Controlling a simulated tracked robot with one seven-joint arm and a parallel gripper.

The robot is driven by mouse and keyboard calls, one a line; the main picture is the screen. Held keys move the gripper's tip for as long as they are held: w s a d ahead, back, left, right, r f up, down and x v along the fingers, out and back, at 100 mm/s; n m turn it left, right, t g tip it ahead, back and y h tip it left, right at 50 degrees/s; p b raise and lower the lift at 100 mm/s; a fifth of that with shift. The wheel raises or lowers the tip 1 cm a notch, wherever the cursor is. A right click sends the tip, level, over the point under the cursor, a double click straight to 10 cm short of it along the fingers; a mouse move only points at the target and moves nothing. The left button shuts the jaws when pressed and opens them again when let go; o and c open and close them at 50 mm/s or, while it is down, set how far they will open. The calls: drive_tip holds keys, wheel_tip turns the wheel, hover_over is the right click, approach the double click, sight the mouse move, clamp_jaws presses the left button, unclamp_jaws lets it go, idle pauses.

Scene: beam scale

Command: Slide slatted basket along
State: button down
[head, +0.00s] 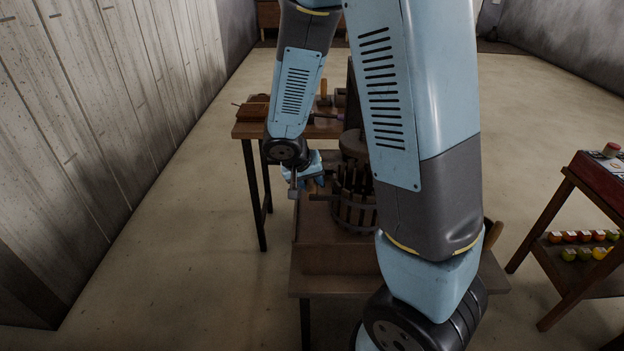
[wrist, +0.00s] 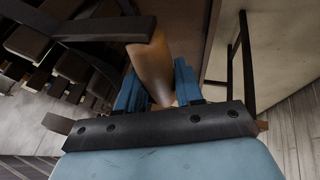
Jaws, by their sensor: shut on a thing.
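The slatted basket (head: 352,213) is a dark, round cage of upright slats and hoops. It stands on a brown table behind my arm, which hides its right part. In the wrist view its dark slats (wrist: 72,66) fill the upper left. My gripper (head: 314,182) is at the basket's left side. In the wrist view my gripper (wrist: 158,88) has its blue fingers on either side of a tan wooden handle (wrist: 150,62) and is shut on it. A dark bar runs from the handle's far end toward the slats.
The brown table (head: 330,285) has a raised tray-like part under the basket. A second wooden table (head: 247,131) behind holds tools. At right, a stand (head: 571,203) has a red button and a shelf of coloured pieces. Open floor lies at left.

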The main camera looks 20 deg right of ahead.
sight(310, 193)
drive_tip(key=shift+s+a, duration=0.25)
drive_tip(key=shift+s, duration=0.6)
drive_tip(key=shift+s+a, duration=0.3)
drive_tip(key=shift+s, duration=0.55)
drive_tip(key=shift+s+a, duration=0.25)
drive_tip(key=shift+s, duration=0.6)
drive_tip(key=c, duration=0.6)
unclamp_jaws()
drive_tip(key=shift+c, duration=0.2)
drive_tip(key=v, duration=1.4)
drive_tip(key=s+d+r+n+t+y, duration=0.2)
drive_tip(key=s+d+r+y, duration=0.2)
drive_tip(key=s+d+r, duration=0.6)
wheel_tip(310, 193, up, 4)
drive_tip(key=shift+s+d+f+n+y, duration=0.1)
drive_tip(key=shift+s+d+n+y, duration=0.1)
drive_tip(key=shift+s+n+y, duration=0.2)
